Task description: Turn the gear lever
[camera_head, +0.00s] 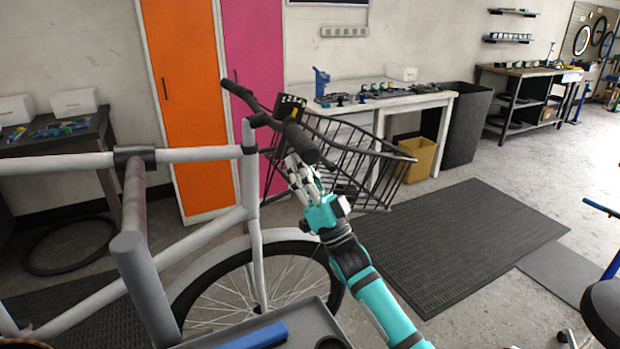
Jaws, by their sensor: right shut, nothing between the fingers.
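A cargo bike with a pale grey frame (80,164) stands in front of me. Its dark handlebar (258,119) carries a black grip (300,143) at the near end and another at the far end. A small black part with light marks (290,107) sits on the bar; I cannot tell whether it is the gear lever. No lever shows clearly. My right gripper (297,165) is shut and empty, its fingertips close below the near grip. I cannot tell whether they touch it. My left gripper is not in view.
A black wire basket (345,150) is at the front of the bike, just beyond my right gripper. A grey tray with a blue object (245,337) is at the bottom edge. A workbench (375,104) stands behind.

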